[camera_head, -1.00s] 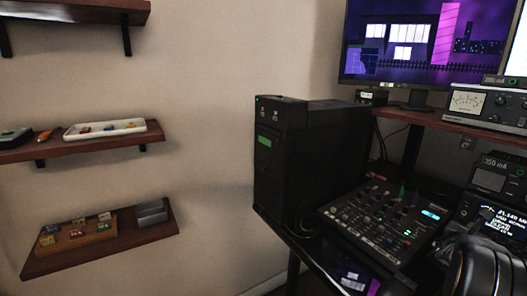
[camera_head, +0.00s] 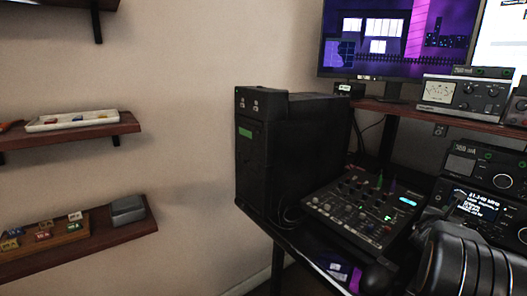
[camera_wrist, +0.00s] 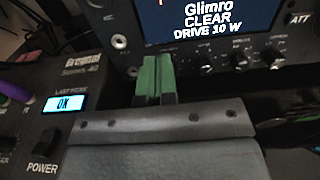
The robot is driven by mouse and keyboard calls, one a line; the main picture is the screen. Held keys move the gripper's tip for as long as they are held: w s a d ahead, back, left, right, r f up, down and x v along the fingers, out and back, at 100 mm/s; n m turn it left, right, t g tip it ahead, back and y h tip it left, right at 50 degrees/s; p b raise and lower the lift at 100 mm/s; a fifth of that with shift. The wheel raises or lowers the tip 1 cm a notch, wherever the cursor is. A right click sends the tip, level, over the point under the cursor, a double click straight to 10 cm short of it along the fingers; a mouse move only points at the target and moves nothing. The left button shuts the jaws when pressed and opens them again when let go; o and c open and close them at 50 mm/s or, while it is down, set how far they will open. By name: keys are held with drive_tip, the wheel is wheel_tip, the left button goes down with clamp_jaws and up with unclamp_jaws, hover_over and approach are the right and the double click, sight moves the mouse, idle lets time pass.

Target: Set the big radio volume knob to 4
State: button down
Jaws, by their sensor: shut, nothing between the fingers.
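The radio (camera_head: 476,205) with a lit display stands at the right in the head view, partly hidden behind my arm. A round knob (camera_head: 503,181) shows near it; I cannot tell whether it is the volume knob, and no number is readable. In the wrist view the radio display (camera_wrist: 208,18) reads "Glimro CLEAR DRIVE 10 W". Small knobs (camera_wrist: 270,57) line the panel below it. My gripper (camera_wrist: 155,65) has green fingertips, shut and empty, in front of the panel's lower left. I cannot tell whether it touches the panel.
A mixer (camera_head: 362,212) lies left of the radio, beside a black computer case (camera_head: 290,150). Wall shelves (camera_head: 75,135) are at left.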

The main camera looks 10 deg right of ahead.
drive_tip(key=shift+s+d+r+h+b, duration=0.15)
drive_tip(key=shift+s+d+h+b, duration=0.15)
drive_tip(key=shift+s+d+b, duration=0.75)
idle(0.5)
drive_tip(key=shift+w+a+r, duration=0.3)
drive_tip(key=shift+a+r, duration=0.05)
drive_tip(key=shift+r, duration=0.05)
drive_tip(key=shift+f+b, duration=0.1)
drive_tip(key=shift+b, duration=0.2)
drive_tip(key=shift+s+a+f+g, duration=0.1)
drive_tip(key=shift+s+g, duration=0.2)
drive_tip(key=shift+s, duration=0.1)
drive_tip(key=shift+s+d+f+m+b, duration=0.15)
drive_tip(key=shift+s+f+b, duration=0.15)
drive_tip(key=shift+f, duration=0.15)
drive_tip(key=shift+s+d+f+m+b, duration=0.1)
drive_tip(key=shift+s+f+m+b, duration=0.05)
drive_tip(key=shift+s+f+b, duration=0.2)
drive_tip(key=a, duration=0.1)
drive_tip(key=a+r, duration=0.1)
drive_tip(key=a, duration=0.3)
drive_tip(key=shift+s+a+r, duration=0.15)
drive_tip(key=shift+s+r, duration=0.05)
drive_tip(key=shift+s, duration=0.1)
